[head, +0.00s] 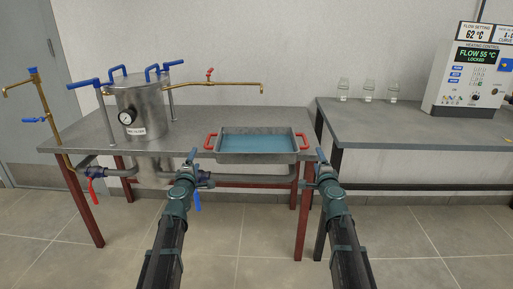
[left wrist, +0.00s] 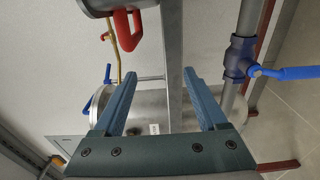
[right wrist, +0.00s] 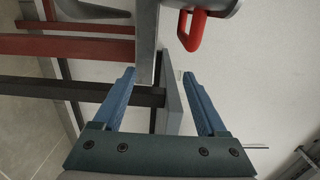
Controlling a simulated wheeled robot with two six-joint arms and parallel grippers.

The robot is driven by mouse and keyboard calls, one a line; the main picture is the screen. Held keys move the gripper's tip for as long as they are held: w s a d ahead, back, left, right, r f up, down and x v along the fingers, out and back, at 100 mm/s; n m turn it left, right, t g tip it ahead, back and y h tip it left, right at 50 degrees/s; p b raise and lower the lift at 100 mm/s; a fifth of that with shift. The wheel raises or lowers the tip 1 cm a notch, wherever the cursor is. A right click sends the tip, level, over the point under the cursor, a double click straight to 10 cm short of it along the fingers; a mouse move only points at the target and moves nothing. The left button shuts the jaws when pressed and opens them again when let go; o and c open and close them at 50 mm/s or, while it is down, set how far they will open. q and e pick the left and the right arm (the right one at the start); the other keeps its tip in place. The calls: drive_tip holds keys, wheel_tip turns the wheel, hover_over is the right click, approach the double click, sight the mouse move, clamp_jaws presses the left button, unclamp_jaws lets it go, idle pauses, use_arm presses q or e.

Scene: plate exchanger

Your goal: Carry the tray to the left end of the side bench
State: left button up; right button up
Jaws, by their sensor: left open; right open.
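The tray (head: 257,157) is a grey metal tray holding blue liquid, with a red handle at each end. It sits at the front right edge of the near bench. Its left red handle (head: 210,141) also shows in the left wrist view (left wrist: 127,30), and its right red handle (head: 304,141) shows in the right wrist view (right wrist: 191,30). My left gripper (head: 192,157) is open and empty, just below and left of the left handle. My right gripper (head: 321,156) is open and empty, just below and right of the right handle. The side bench (head: 420,128) stands at the right.
A steel vessel (head: 142,105) with a gauge and blue-handled pipework stands on the near bench (head: 90,135). Three glass jars (head: 368,90) and a control box (head: 470,80) stand toward the back and right of the side bench. Its left front is clear. Pipes and valves run under the near bench.

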drive_tip(key=shift+w, duration=0.95)
drive_tip(key=shift+s+a, duration=0.2)
drive_tip(key=shift+a, duration=0.55)
use_arm(q)
drive_tip(key=shift+w+d, duration=0.7)
drive_tip(key=shift+d, duration=0.05)
